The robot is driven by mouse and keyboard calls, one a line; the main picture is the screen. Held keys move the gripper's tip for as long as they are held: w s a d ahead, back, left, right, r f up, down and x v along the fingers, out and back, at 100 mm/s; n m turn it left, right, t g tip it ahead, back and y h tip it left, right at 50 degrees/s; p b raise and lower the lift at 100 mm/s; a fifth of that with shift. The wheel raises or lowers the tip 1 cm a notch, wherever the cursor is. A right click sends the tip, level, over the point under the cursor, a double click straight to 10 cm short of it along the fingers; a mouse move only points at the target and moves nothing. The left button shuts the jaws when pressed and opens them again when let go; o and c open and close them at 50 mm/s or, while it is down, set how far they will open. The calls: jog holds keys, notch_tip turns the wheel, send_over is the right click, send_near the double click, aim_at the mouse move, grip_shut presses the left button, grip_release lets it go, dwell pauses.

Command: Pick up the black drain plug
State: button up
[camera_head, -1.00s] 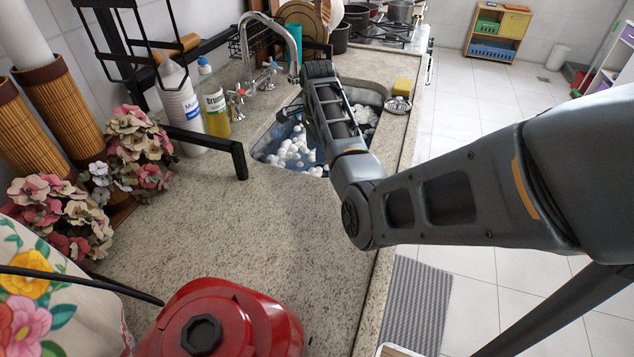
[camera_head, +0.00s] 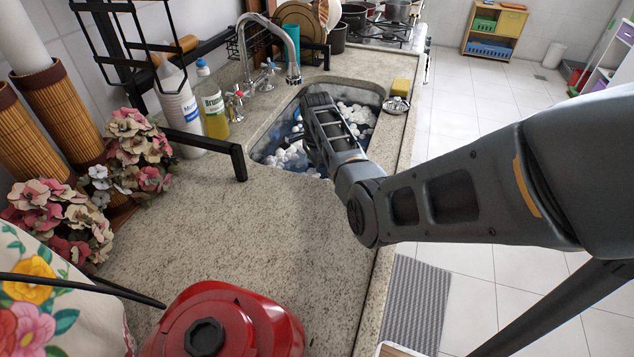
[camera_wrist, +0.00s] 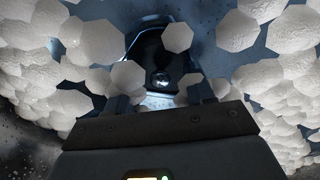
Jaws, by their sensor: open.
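The black drain plug (camera_wrist: 160,50) appears in the wrist view as a dark shape with a shiny round spot, among white foam balls at the top middle. I cannot make out its full outline. My gripper (camera_wrist: 157,97) is open, its two fingers apart at the lower middle of the wrist view. The plug lies ahead of the fingers, roughly centred between them; I cannot tell whether they touch it. Foam balls partly cover the fingers. In the head view my arm reaches down into the sink (camera_head: 262,150), and the plug cannot be seen there.
White foam balls (camera_head: 292,158) crowd the sink around my gripper. The faucet (camera_head: 292,50) stands behind the sink. A yellow sponge (camera_head: 400,87) and a metal strainer (camera_head: 397,104) sit on its right rim. A black rack (camera_head: 205,143), bottles and flowers line the left.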

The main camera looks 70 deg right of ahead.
jog(key=shift+c, duration=0.3)
grip_shut()
jog(key=shift+r, duration=0.1)
